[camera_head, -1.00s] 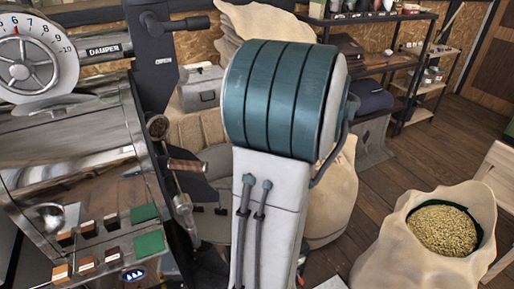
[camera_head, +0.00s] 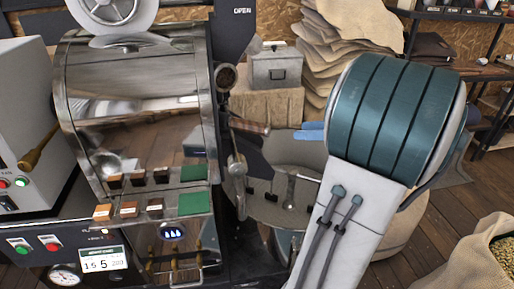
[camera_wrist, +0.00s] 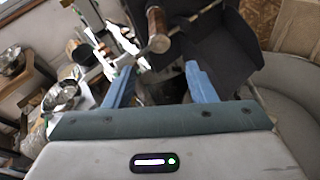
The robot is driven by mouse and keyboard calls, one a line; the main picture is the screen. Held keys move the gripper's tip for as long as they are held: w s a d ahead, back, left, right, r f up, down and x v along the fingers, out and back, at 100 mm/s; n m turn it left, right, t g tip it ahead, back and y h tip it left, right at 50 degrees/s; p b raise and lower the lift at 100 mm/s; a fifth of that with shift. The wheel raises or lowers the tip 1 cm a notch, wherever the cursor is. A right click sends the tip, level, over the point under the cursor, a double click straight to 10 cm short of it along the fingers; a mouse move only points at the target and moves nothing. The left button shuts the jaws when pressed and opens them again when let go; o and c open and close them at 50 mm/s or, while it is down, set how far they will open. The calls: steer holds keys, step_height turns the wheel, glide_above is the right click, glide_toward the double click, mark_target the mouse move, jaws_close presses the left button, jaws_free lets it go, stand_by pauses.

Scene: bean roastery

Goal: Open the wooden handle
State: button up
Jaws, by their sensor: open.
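The wooden handle (camera_head: 250,126) is a short brown cylinder sticking out to the right from the front of the steel roaster (camera_head: 140,120). In the wrist view the wooden handle (camera_wrist: 157,22) stands on a metal fitting, just beyond the fingertips. My gripper (camera_head: 311,131) has blue fingers and is to the right of the handle, with a gap between them in the head view. In the wrist view my gripper (camera_wrist: 161,80) shows its two fingers spread wide with nothing between them. The far finger is partly hidden in the head view.
A round cooling tray (camera_head: 275,205) lies below the handle and my gripper. A grey metal box (camera_head: 275,68) and stacked sacks (camera_head: 350,40) stand behind. A white control cabinet (camera_head: 25,110) is at the left. An open sack of beans (camera_head: 470,262) is at the lower right.

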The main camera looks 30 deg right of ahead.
mark_target(255, 127)
steer(key=w+a+t+b, duration=0.1)
steer(key=w+a+b, duration=0.1)
steer(key=w, duration=0.1)
steer(key=w+a+f+y+b, duration=0.1)
steer(key=w+a+b, duration=0.1)
steer(key=w+a, duration=0.1)
steer(key=w+a+f+t+b, duration=0.1)
steer(key=w+a+b, duration=0.2)
steer(key=w, duration=0.2)
steer(key=shift+w+a+f+m+t+y, duration=0.2)
steer(key=shift+a+m+t+y, duration=0.1)
steer(key=shift+m+y, duration=0.1)
